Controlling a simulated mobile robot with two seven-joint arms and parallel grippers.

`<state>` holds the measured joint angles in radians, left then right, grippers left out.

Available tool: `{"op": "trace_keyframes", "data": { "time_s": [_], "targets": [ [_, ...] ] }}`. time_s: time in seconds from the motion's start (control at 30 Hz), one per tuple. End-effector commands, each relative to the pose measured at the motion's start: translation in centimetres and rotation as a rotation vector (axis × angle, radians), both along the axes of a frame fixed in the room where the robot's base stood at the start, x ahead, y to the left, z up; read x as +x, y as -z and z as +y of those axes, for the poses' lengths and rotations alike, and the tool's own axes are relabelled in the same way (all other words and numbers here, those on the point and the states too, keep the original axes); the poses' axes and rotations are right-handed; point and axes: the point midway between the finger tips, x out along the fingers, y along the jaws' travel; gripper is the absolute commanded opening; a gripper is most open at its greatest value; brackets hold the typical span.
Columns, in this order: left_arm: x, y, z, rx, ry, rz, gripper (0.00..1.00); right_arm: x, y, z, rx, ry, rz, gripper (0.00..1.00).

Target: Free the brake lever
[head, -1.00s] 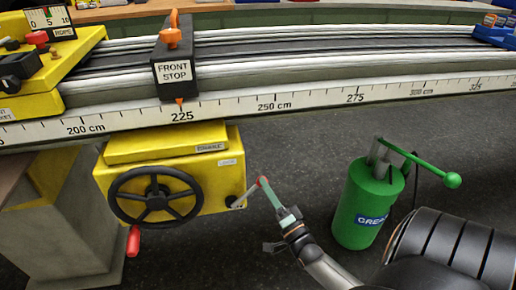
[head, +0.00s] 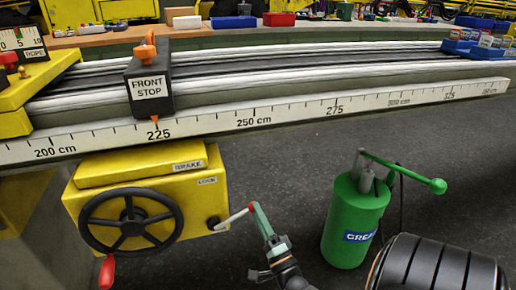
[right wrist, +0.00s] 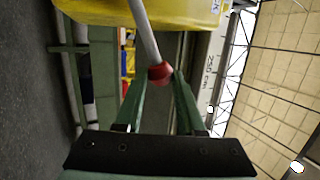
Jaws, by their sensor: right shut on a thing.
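The yellow brake box (head: 195,196) hangs below the rail, with labels reading BRAKE and LOCK. A pale grey lever (head: 233,218) sticks out from a dark pivot on the box's right side, below the LOCK label, and slopes up to the right. Its red tip (right wrist: 160,74) is between the green fingers of my right gripper (head: 257,211), which is shut on it. In the right wrist view the grey lever (right wrist: 144,30) runs from the red tip towards the yellow box. My left gripper is not in view.
A black handwheel (head: 131,222) with a red handle is on the box's front. A green grease pump (head: 352,220) stands on the floor to the right. The scaled rail (head: 300,113) with the FRONT STOP block (head: 149,88) runs above. Dark floor lies between box and pump.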

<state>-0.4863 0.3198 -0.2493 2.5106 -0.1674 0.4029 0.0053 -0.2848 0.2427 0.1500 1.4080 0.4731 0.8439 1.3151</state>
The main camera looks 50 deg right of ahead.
Motion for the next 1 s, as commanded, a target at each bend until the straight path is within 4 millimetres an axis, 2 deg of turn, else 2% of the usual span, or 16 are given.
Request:
{"op": "trace_keyframes", "data": {
  "time_s": [0.13,0.17,0.4,0.77,0.87,1.0],
  "targets": [
    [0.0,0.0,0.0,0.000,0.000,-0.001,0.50,0.1,0.1,-0.2,0.008,0.002,0.001,0.00],
    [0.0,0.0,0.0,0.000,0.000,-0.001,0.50,0.1,0.1,-0.2,0.008,0.002,0.001,0.42],
    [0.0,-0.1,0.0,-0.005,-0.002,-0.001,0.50,0.0,0.1,-0.1,0.005,0.002,0.002,0.69],
    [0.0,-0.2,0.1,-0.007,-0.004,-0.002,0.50,-0.6,0.4,0.2,0.004,0.000,0.004,0.69],
    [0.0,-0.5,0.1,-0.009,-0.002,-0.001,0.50,-1.8,1.0,0.7,0.005,0.000,0.007,0.69],
    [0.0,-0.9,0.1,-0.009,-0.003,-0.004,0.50,-4.5,2.2,1.5,0.005,0.001,0.008,0.69]
  ]
}}
